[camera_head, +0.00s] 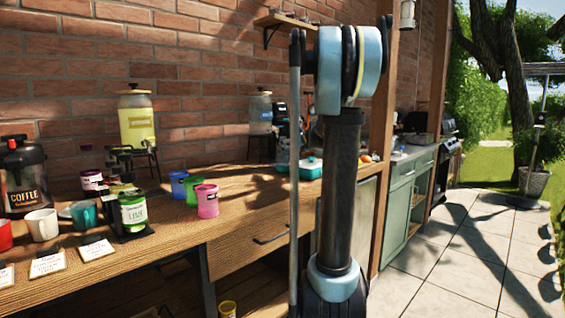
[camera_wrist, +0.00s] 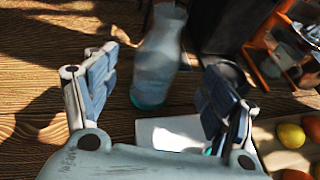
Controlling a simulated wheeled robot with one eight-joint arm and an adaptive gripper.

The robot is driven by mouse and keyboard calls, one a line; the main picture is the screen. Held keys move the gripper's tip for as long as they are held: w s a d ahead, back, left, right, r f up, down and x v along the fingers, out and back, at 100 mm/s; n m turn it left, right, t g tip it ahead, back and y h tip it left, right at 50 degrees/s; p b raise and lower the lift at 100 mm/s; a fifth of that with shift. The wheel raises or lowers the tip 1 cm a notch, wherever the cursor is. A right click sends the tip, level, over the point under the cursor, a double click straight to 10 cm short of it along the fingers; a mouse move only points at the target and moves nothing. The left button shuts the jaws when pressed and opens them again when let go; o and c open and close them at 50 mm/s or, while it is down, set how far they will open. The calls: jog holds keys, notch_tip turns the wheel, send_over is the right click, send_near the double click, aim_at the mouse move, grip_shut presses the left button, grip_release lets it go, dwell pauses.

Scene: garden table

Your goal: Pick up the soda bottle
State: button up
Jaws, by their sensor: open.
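A clear, pale bottle (camera_wrist: 160,52) with a teal tint at its base stands on the wooden table in the wrist view. It has no readable label, so I cannot tell for sure that it is the soda bottle. My gripper (camera_wrist: 160,78) is open, with its two fingers spread wide on either side of the bottle's lower part in the picture. The bottle appears ahead of the fingers, and I see no contact. In the head view my arm hides the gripper, and I cannot make out this bottle.
In the wrist view, a white flat item (camera_wrist: 168,133) lies near the gripper, and yellow and orange fruit (camera_wrist: 290,135) sits at the right. An orange-framed object (camera_wrist: 268,62) stands behind it. In the head view, coloured cups (camera_head: 207,200) and a yellow drink dispenser (camera_head: 137,122) stand left.

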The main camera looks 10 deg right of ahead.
jog(key=shift+s+f+x, duration=0.1)
jog(key=shift+f+x, duration=0.1)
jog(key=shift+x, duration=1.55)
jog(key=shift+s+f+x, duration=0.1)
jog(key=shift+f+x, duration=0.1)
jog(key=shift+x, duration=1.55)
jog(key=shift+a, duration=0.1)
jog(key=c, duration=1.5)
jog(key=shift+r, duration=0.3)
notch_tip(320, 180, up, 9)
